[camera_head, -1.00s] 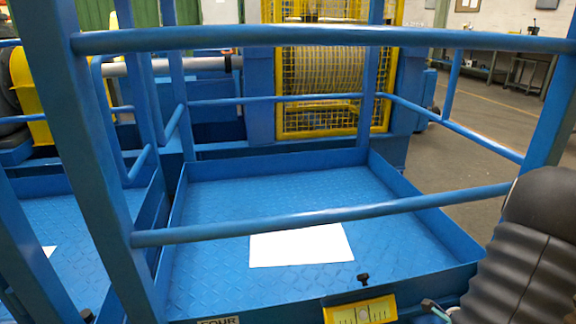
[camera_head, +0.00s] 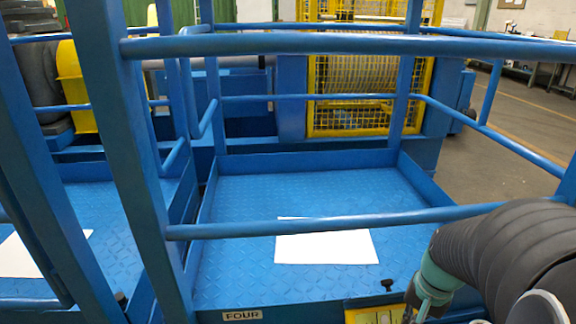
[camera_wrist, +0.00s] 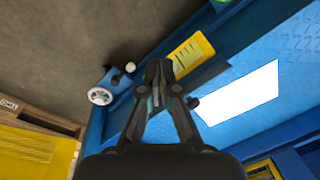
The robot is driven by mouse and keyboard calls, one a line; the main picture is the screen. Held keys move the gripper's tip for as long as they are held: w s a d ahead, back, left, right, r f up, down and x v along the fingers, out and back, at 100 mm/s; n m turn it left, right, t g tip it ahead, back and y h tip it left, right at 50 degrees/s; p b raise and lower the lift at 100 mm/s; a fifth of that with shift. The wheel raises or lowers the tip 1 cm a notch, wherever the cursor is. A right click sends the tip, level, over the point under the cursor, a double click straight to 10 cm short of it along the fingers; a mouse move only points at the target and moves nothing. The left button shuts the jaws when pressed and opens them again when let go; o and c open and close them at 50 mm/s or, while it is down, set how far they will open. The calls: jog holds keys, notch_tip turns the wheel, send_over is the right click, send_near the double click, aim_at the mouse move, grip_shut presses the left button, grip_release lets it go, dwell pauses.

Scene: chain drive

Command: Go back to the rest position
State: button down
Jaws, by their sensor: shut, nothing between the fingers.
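My gripper (camera_wrist: 158,88) is in the wrist view, its fingers together with nothing between them. A yellow label plate (camera_wrist: 190,54) on the blue frame and a white sheet (camera_wrist: 238,95) on the blue platform show beyond it. In the head view my arm (camera_head: 520,260) reaches in from the lower right, in a dark ribbed sleeve with a teal joint. The fingertips cannot be made out there. The white sheet (camera_head: 326,243) lies flat on the tread-plate platform (camera_head: 235,200).
Blue rails (camera_head: 330,45) cross in front of and around the platform. The yellow plate (camera_head: 375,315) is at its front edge, close to my arm. A yellow mesh cage (camera_head: 360,85) stands behind. Open floor (camera_head: 510,110) lies at the right.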

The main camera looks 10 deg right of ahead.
jog(key=s+a+r+n+t+p, duration=0.2)
jog(key=a+r+n+t, duration=0.2)
jog(key=a+r+n, duration=0.4)
jog(key=a+r, duration=0.6)
jog(key=r, duration=0.1)
jog(key=shift+s+a+r+t+h+p, duration=0.2)
jog(key=shift+a+r+t+h+p, duration=0.1)
jog(key=shift+r+h+p, duration=0.1)
